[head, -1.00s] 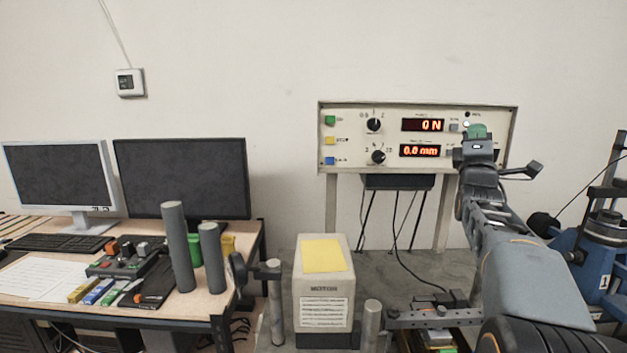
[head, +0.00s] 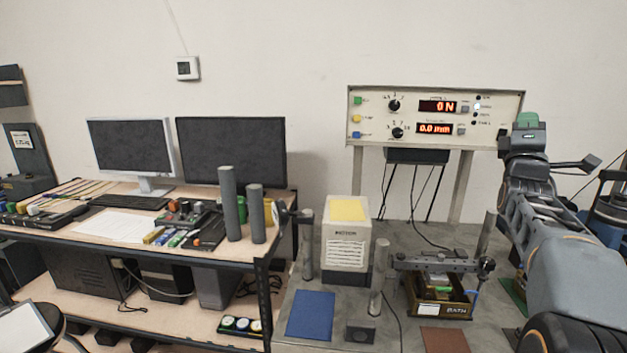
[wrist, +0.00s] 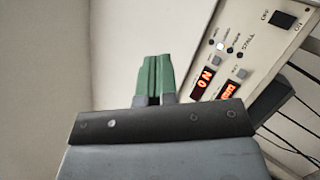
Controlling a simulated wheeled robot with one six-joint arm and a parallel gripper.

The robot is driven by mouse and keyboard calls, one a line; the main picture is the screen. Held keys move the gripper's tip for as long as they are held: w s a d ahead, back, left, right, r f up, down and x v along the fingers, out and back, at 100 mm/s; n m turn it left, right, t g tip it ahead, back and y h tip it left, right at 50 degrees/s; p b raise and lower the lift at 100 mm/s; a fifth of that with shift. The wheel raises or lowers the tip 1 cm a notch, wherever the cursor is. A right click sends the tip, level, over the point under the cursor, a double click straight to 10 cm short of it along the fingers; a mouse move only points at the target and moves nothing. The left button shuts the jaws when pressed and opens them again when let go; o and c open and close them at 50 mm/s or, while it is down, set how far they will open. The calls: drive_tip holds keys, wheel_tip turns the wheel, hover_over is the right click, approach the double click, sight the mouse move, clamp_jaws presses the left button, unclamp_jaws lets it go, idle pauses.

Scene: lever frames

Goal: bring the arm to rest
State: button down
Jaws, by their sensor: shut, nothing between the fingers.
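My gripper (wrist: 154,75) shows in the wrist view with its two green fingers pressed together and nothing between them. In the head view my gripper (head: 527,119) is at the right, its green tips in front of the right end of the control panel (head: 380,146). My grey arm (head: 550,215) reaches up from the lower right corner. The panel's red displays read 0 N and 0.0 mm. The panel also shows in the wrist view (wrist: 232,55), tilted, to the right of the fingers. I cannot tell whether the fingertips touch anything.
A beige motor box (head: 346,270) stands on the grey bench, with a blue mat (head: 310,314) before it. Two monitors (head: 231,152) stand on the left desk. A blue machine (head: 608,215) is behind my arm.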

drive_tip(key=w+d+f+m+g+y, duration=0.1)
drive_tip(key=w+f+m+g+y, duration=0.15)
drive_tip(key=f, duration=0.35)
drive_tip(key=w+f+m+g+y, duration=0.1)
drive_tip(key=f+m+g, duration=0.25)
drive_tip(key=f, duration=0.25)
drive_tip(key=s+a+f+m+g+y, duration=0.1)
drive_tip(key=a+f+m, duration=0.1)
drive_tip(key=f, duration=0.2)
drive_tip(key=s+a+f+m+g+y, duration=0.1)
drive_tip(key=a+f+g+y, duration=0.1)
drive_tip(key=f, duration=0.3)
drive_tip(key=s+a+f+m+g+y, duration=0.1)
drive_tip(key=a+f+m, duration=0.1)
drive_tip(key=f, duration=0.3)
drive_tip(key=shift+s+a+m+g+y, duration=0.25)
drive_tip(key=shift+a+m+g+y, duration=0.05)
drive_tip(key=shift+a+g+y, duration=0.1)
drive_tip(key=s+a+f+g+y, duration=0.1)
drive_tip(key=s+a+f+g, duration=0.1)
drive_tip(key=s+a+f, duration=0.2)
drive_tip(key=s+a+f+m+g+y+p, duration=0.1)
drive_tip(key=s+a+f, duration=0.4)
drive_tip(key=s+a, duration=0.5)
drive_tip(key=s+a+f+m+g+y, duration=0.1)
drive_tip(key=s+a+f+g+y, duration=0.2)
drive_tip(key=s+a, duration=0.4)
drive_tip(key=shift+s+a+f+g, duration=0.2)
drive_tip(key=shift+s+f+g, duration=0.55)
drive_tip(key=shift+g, duration=0.25)
